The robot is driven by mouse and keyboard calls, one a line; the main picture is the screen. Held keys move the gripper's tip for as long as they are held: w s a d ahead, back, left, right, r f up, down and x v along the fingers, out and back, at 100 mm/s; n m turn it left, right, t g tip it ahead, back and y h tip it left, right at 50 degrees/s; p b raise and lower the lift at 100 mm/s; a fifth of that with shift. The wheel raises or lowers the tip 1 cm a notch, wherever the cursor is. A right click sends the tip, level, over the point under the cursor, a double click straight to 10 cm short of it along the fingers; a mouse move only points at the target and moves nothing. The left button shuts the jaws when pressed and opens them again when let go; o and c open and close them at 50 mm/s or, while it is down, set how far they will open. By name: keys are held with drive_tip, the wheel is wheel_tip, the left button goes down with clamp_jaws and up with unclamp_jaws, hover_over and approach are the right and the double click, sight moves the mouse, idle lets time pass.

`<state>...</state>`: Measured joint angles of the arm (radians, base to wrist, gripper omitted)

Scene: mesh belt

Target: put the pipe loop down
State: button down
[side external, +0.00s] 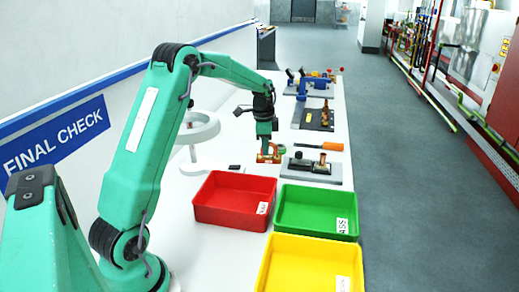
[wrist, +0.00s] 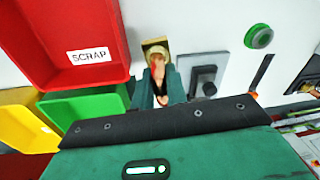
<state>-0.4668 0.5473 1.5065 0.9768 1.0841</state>
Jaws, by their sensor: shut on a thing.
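The pipe loop (side external: 268,153) is a small copper-coloured piece at the tip of my gripper (side external: 267,148), low over the white bench. In the wrist view, the copper pipe loop (wrist: 157,65) shows between the two green fingers of my gripper (wrist: 158,85), which are shut on it. A tan square-edged piece (wrist: 150,44) shows just beyond the loop. I cannot tell whether the loop touches the bench or that piece. The fingers hide part of the loop.
A red bin (side external: 225,216), a green bin (side external: 305,229) and a yellow bin (side external: 300,240) stand nearer the camera. A grey plate with fittings (side external: 330,180) and an orange-handled tool (side external: 333,146) lie right of the gripper. A white ring lamp (side external: 188,136) stands left.

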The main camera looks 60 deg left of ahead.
drive_tip(key=shift+r, duration=0.1)
idle(0.5)
drive_tip(key=s+d+r+n, duration=0.1)
drive_tip(key=s+d, duration=0.2)
drive_tip(key=d, duration=1.4)
drive_tip(key=s+d+r+n, duration=0.1)
drive_tip(key=s+d+n, duration=0.1)
drive_tip(key=d, duration=1.5)
drive_tip(key=shift+s+d+n+h, duration=0.3)
drive_tip(key=shift+s+d+h, duration=0.1)
drive_tip(key=shift+s, duration=0.2)
hover_over(311, 226)
wheel_tip(311, 226, down, 7)
drive_tip(key=shift+f, duration=1.9)
drive_tip(key=shift+f, duration=0.15)
